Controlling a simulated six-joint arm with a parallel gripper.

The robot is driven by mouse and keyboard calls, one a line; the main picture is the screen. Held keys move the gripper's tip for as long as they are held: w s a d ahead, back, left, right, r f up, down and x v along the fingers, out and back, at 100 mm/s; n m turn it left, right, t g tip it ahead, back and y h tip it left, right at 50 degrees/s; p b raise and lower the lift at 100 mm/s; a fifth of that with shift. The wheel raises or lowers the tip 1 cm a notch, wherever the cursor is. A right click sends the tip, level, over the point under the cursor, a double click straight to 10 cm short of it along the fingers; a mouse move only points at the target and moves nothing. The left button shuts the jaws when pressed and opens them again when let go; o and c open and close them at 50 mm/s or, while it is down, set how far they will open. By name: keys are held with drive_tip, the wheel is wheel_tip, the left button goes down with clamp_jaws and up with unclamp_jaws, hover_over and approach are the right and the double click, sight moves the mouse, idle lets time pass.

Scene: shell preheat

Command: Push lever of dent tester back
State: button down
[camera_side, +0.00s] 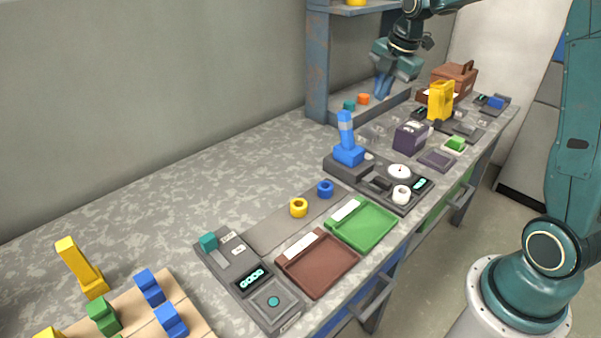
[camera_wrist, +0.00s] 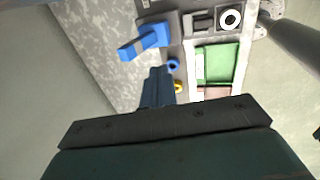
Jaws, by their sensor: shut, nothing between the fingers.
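The dent tester (camera_side: 392,203) is a dark grey base with a round white dial, a small display and a white ring (camera_side: 402,195) on it. Its blue lever (camera_side: 346,132) stands about upright at the tester's wall-side end. In the wrist view the blue lever (camera_wrist: 145,40) lies left of the white ring (camera_wrist: 230,19). My gripper (camera_side: 381,95) is shut and empty, above the far part of the bench, beyond the lever and apart from it. In the wrist view my gripper's closed fingers (camera_wrist: 159,73) show below the lever in the picture.
Green tray (camera_side: 362,224), brown tray (camera_side: 318,264), yellow ring (camera_side: 299,207) and blue ring (camera_side: 325,189) lie nearer the camera. A dark purple box (camera_side: 409,136) and yellow block (camera_side: 441,101) stand beyond the tester. A shelf post (camera_side: 317,65) rises near my gripper. Bench along the wall is clear.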

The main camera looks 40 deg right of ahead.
approach(351, 133)
wheel_tip(351, 133, down, 3)
drive_tip(key=s, duration=0.3)
drive_tip(key=shift+w+f, duration=0.25)
drive_tip(key=shift+w, duration=0.45)
drive_tip(key=shift+w+f, duration=0.25)
drive_tip(key=shift+w, duration=0.45)
drive_tip(key=shift+w+f, duration=0.3)
drive_tip(key=shift+w, duration=0.4)
